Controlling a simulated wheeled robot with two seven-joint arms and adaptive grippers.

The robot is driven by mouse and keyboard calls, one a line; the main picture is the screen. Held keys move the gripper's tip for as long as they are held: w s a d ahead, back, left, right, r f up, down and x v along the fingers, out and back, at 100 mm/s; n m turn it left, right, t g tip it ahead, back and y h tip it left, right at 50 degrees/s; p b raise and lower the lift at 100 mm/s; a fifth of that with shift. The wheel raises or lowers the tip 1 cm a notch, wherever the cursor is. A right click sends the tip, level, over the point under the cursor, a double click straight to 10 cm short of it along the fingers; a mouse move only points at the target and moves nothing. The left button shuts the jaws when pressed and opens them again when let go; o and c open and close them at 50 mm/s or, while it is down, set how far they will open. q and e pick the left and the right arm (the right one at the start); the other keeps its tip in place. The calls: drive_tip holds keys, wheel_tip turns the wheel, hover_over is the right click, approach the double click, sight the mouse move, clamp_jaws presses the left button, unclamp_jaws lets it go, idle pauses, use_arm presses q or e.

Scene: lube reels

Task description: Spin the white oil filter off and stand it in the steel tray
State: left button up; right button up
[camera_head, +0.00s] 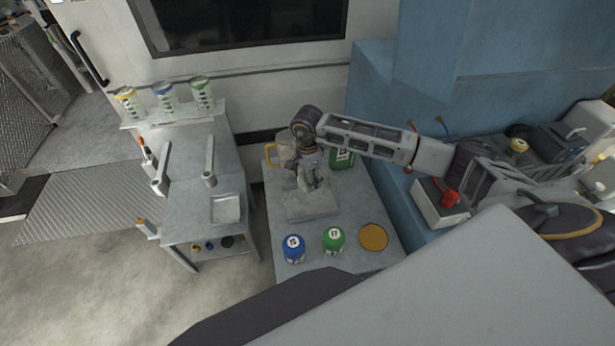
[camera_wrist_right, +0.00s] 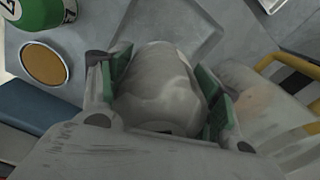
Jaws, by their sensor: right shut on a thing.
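My right gripper (camera_head: 311,187) is over the steel tray (camera_head: 325,211) on the grey table in the head view. In the right wrist view its green-padded fingers (camera_wrist_right: 164,98) are shut on the white oil filter (camera_wrist_right: 158,85), a rounded, pale grey-white body. The gripper mostly hides the filter in the head view. The tray also shows behind the filter in the right wrist view (camera_wrist_right: 190,14). I cannot tell whether the filter touches the tray floor. My left gripper is not in view.
A clear jug with a yellow handle (camera_head: 271,154) and a green container (camera_head: 342,158) stand behind the tray. A blue can (camera_head: 293,249), a green can (camera_head: 334,240) and an orange-brown disc (camera_head: 374,237) are in front. A cart (camera_head: 180,205) stands left.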

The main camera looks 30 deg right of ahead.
drive_tip(key=shift+f, duration=0.2)
drive_tip(key=shift+c, duration=0.2)
drive_tip(key=shift+f+b, duration=1.2)
drive_tip(key=shift+f, duration=1.15)
drive_tip(key=shift+f+b, duration=2)
drive_tip(key=shift+f, duration=0.3)
drive_tip(key=shift+f+b, duration=0.55)
drive_tip(key=shift+b, duration=0.05)
drive_tip(key=o, duration=1.3)
drive_tip(key=shift+o, duration=0.2)
